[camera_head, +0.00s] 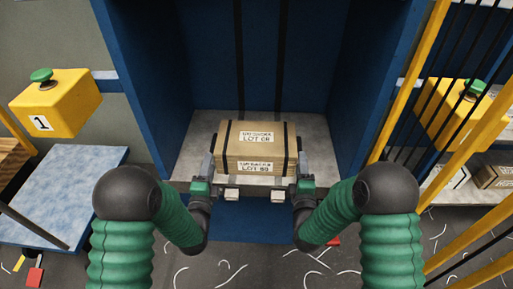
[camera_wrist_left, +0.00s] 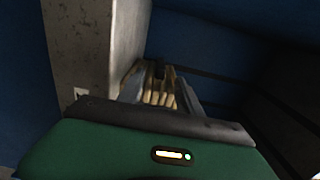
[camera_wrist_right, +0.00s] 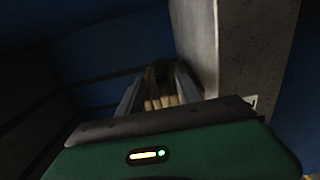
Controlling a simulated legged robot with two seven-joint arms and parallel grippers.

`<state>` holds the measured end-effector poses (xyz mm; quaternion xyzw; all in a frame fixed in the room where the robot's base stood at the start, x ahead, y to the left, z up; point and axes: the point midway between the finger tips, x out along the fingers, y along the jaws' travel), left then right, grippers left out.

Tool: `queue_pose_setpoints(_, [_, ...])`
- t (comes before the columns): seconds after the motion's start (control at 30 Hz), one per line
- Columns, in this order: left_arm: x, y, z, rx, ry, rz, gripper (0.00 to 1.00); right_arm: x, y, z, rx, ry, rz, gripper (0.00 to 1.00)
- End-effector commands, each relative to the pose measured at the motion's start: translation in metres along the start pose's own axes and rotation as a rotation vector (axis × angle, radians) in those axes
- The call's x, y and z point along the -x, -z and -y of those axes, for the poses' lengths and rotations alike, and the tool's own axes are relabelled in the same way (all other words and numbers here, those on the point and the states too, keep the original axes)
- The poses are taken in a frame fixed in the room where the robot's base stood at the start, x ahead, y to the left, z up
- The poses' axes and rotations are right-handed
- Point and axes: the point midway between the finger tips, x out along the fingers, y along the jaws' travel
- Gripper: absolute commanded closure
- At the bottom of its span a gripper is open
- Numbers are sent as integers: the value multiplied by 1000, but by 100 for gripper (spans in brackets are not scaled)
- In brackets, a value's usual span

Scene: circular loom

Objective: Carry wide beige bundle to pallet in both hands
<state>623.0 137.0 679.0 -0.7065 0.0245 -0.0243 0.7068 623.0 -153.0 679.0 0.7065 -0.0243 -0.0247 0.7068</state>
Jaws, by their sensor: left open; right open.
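The wide beige bundle (camera_head: 257,148) sits on the grey shelf inside the blue bay, with dark straps and white labels reading LOT. My left gripper (camera_head: 208,167) is open at the bundle's left side. My right gripper (camera_head: 302,164) is open at its right side. In the left wrist view the bundle's layered end (camera_wrist_left: 160,97) shows between the fingers. In the right wrist view its end (camera_wrist_right: 160,103) also shows between the fingers. I cannot tell whether the fingers touch it. No pallet can be made out for certain.
The blue bay walls (camera_head: 150,60) close in on both sides of the grey shelf (camera_head: 205,128). A blue-topped table (camera_head: 60,195) and a yellow button box (camera_head: 55,103) stand at left. Yellow bars (camera_head: 408,85) and another button box (camera_head: 455,112) are at right.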

Motion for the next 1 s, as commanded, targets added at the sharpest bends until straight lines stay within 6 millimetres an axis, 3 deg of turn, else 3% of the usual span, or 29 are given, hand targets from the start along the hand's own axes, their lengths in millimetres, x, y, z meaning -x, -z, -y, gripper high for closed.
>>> queue_pose_setpoints(0.33, [-60,0,0,1,1,0,58,-60,0,0,-1,-1,1,58])
queue_pose_setpoints(0.73, [-71,0,0,1,0,0,58,-71,0,0,0,0,0,58])
queue_pose_setpoints(1.0, [-71,0,0,1,0,0,91,-71,0,0,0,0,0,91])
